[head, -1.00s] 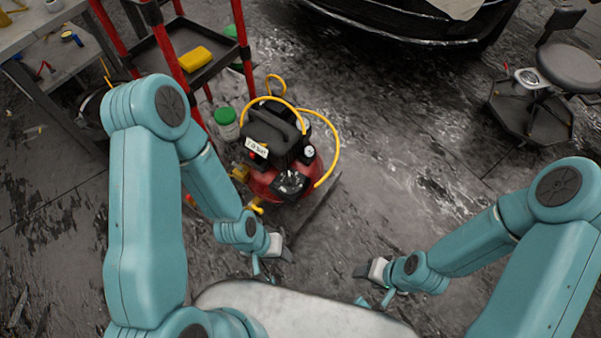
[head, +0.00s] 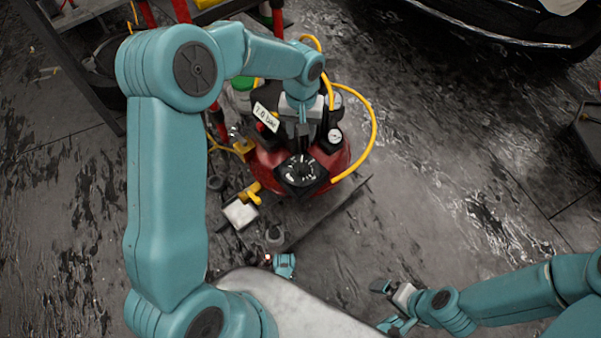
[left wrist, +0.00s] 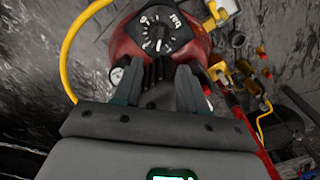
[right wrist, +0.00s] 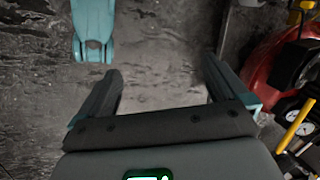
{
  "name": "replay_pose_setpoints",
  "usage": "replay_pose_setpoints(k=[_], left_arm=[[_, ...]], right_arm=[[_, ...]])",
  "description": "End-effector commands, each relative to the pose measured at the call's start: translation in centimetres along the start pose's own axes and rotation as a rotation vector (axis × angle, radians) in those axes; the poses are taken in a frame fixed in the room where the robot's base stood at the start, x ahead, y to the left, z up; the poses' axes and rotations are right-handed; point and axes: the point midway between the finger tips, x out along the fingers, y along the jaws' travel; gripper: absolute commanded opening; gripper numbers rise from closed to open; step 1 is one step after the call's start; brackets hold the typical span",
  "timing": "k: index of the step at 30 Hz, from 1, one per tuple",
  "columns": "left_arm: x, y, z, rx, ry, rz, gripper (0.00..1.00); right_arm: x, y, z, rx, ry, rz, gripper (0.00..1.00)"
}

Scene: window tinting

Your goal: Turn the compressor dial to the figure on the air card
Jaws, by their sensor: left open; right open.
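The red compressor (head: 338,168) stands on the floor ahead, with a black dial (head: 300,172) on its front. The air card (head: 266,117), white and reading "7.0 bar", sits on its top left. My left gripper (head: 302,142) is open, pointing down just behind the dial and apart from it. In the left wrist view the dial (left wrist: 157,36) lies beyond the open fingertips (left wrist: 158,72); its white figures are too small to read surely. My right gripper (head: 384,306) is open and empty, low over the floor; its fingers (right wrist: 162,68) frame bare floor.
A yellow hose (head: 374,125) loops round the compressor's right side. A round gauge (head: 335,136) sits right of my left gripper. Yellow fittings (head: 252,190) stick out at the lower left. A red-framed cart stands behind left; a car (head: 490,30) is at the back.

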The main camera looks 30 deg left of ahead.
Motion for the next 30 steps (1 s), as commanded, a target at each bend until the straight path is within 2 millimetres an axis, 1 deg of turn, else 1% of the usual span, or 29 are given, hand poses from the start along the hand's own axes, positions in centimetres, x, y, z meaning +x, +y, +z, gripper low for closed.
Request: replay_pose_setpoints(k=[5,12,18,21,24,30], left_arm=[[3.1,-0.4,0.4,-0.001,-0.005,-0.004,0.41],[9.0,-0.5,0.7,0.000,-0.005,-0.002,0.41],[13.3,-0.4,0.6,0.001,-0.004,-0.002,0.41],[14.7,-0.4,0.5,0.001,-0.004,-0.002,0.41],[15.5,-0.3,0.3,0.001,-0.001,-0.001,0.41],[16.0,-0.2,0.2,0.001,-0.001,-0.001,0.41]], right_arm=[[1.1,0.6,-0.2,0.006,0.006,0.001,1.00],[3.0,1.6,-0.8,0.020,0.020,0.002,1.00],[4.4,2.3,-1.4,0.026,0.036,0.003,1.00],[4.9,2.5,-1.8,0.024,0.049,0.003,1.00],[5.2,2.6,-2.2,0.021,0.062,0.002,1.00],[5.3,2.6,-2.4,0.019,0.069,0.002,1.00]])
